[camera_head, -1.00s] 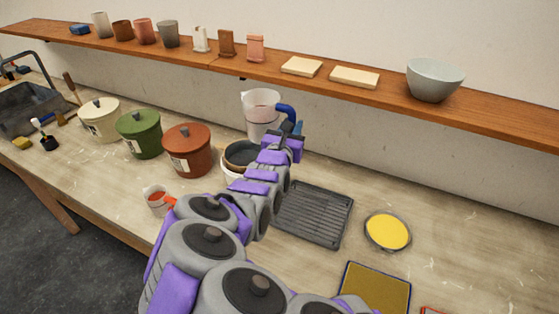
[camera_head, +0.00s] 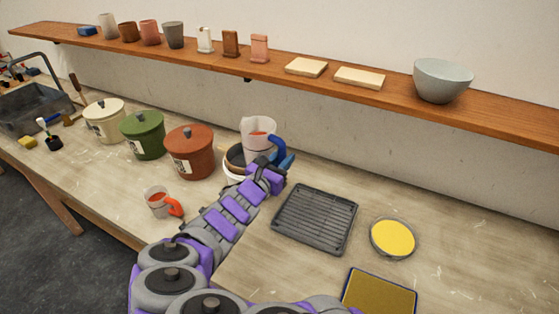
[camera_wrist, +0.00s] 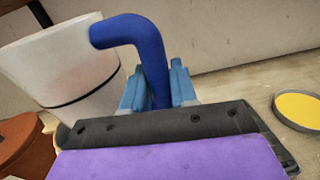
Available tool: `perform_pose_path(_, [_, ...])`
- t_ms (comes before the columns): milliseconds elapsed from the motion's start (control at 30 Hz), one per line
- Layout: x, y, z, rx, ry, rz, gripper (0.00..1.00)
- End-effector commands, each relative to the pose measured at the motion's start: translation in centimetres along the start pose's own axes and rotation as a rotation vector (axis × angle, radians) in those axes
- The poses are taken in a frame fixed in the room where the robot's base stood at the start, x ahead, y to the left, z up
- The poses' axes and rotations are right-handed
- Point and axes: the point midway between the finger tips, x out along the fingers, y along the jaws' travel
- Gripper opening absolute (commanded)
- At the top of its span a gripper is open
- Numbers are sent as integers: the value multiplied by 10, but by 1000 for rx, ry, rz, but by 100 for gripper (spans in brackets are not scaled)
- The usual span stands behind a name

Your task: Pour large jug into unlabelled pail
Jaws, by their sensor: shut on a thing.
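The large jug (camera_head: 258,146) is whitish and translucent with a blue handle, and something red shows inside near its rim. My gripper (camera_head: 278,166) is shut on the handle; the wrist view shows blue fingers (camera_wrist: 160,88) around the blue handle and the jug's pale wall (camera_wrist: 65,65) to the left. The jug looks close to upright. An open pail (camera_head: 233,170), pale outside with a dark rim and no visible label, stands just left of and partly behind the jug and my arm. Whether they touch, and the pail's contents, I cannot tell.
Lidded cream (camera_head: 104,122), green (camera_head: 143,135) and red-brown (camera_head: 189,152) pails stand to the left. A small jug (camera_head: 157,200) with an orange handle is in front. A black ribbed tray (camera_head: 315,218) and yellow-filled dish (camera_head: 392,238) lie right. A shelf (camera_head: 200,51) runs above.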

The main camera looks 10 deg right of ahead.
Motion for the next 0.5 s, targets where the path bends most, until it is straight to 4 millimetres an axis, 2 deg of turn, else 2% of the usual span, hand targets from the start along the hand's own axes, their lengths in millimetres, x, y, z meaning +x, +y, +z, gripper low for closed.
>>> perform_pose_path(200, [-5, 5, 4, -24, -1, 1, 0])
perform_pose_path(500, [-5, 2, 12, -85, 12, -1, 0])
